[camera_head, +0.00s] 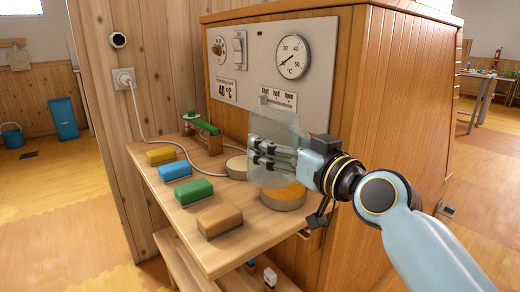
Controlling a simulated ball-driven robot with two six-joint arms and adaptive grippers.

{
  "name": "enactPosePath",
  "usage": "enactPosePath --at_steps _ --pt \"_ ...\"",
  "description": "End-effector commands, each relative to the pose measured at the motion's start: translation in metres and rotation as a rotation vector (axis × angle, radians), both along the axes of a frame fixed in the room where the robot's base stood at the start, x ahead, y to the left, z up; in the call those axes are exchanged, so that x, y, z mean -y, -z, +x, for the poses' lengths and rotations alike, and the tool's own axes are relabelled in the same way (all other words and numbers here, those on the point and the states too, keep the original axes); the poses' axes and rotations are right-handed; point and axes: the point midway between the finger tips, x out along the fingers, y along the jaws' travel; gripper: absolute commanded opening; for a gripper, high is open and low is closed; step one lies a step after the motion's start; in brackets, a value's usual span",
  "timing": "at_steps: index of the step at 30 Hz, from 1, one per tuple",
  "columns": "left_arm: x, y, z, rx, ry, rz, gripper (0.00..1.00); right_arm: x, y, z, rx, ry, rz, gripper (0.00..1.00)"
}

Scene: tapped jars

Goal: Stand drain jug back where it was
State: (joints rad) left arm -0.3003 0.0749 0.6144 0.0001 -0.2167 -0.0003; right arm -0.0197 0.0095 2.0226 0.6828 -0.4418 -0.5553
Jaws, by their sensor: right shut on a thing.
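The drain jug (284,127) is a pale, see-through vessel in front of the panel on the wooden cabinet. My right gripper (264,155) reaches in from the right and is shut on the jug; its fingers show across the jug's body. I cannot tell whether the jug's base touches anything. My left gripper is not in view.
A wooden shelf (222,252) carries yellow (160,156), blue (175,170), green (194,192) and brown (220,219) blocks. A pale round piece (237,167) lies left of the jug. A grey panel (262,50) with dials stands behind. A white cord runs to a wall socket (124,79).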

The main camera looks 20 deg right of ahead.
Motion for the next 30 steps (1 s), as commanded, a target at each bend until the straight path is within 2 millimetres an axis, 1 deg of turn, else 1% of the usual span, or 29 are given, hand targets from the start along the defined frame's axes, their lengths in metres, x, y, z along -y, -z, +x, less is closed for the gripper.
enactPosePath --at_steps 1,3,7,10,13,17,18,21,24,30 --pt "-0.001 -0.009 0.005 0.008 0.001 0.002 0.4 0.01 -0.012 -0.01 0.003 0.0 -0.008 0.29" --pt "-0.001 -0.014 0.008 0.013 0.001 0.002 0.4 0.02 -0.022 -0.021 0.003 -0.001 -0.007 0.29" --pt "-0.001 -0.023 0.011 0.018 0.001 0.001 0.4 0.035 -0.035 -0.038 0.003 -0.002 -0.005 0.29" --pt "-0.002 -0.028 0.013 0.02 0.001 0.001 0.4 0.043 -0.037 -0.046 0.0 0.0 -0.003 0.29" --pt "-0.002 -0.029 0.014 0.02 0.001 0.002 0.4 0.049 -0.03 -0.062 -0.003 -0.018 -0.004 0.29" --pt "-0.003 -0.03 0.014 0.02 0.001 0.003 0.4 0.042 -0.039 -0.089 0.0 -0.105 -0.002 0.29" --pt "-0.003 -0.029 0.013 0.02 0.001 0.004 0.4 0.037 -0.043 -0.098 0.0 -0.137 -0.002 0.29" --pt "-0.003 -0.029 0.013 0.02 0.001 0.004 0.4 0.025 -0.059 -0.113 0.003 -0.204 -0.002 0.29" --pt "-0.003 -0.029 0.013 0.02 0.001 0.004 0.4 0.019 -0.067 -0.116 0.003 -0.226 0.001 0.29" --pt "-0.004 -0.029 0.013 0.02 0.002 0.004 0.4 0.019 -0.068 -0.116 0.001 -0.227 0.003 0.29"
